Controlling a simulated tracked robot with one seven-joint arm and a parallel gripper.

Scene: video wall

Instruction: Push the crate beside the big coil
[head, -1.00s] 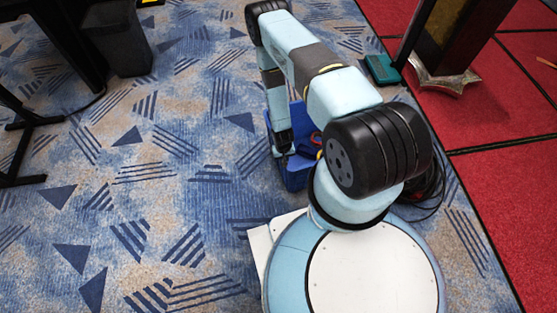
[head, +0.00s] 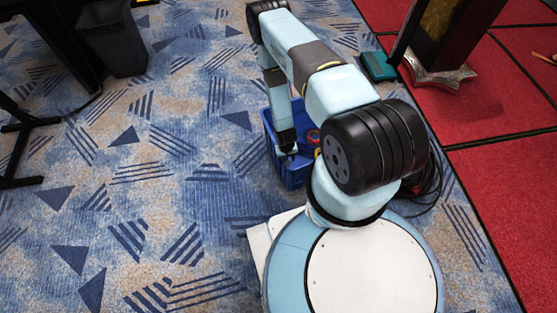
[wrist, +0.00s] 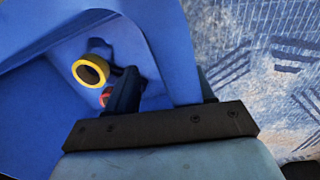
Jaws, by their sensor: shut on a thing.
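The blue crate (head: 292,177) stands on the carpet just beyond my base, partly hidden by my arm. My gripper (head: 286,146) reaches down to its left wall. In the wrist view the gripper (wrist: 165,88) is shut on the crate's wall (wrist: 160,40), one finger inside and one outside. Inside the crate lie a yellow-rimmed roll (wrist: 90,70) and something red (wrist: 105,97). The big coil of dark cable (head: 432,182) lies on the floor right of the crate, largely hidden behind my arm. My arm hides the gap between them.
A teal box (head: 379,66) lies near the red floor's edge. A dark bin (head: 112,38) and black table legs (head: 20,150) are at left. The carpet at left is clear.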

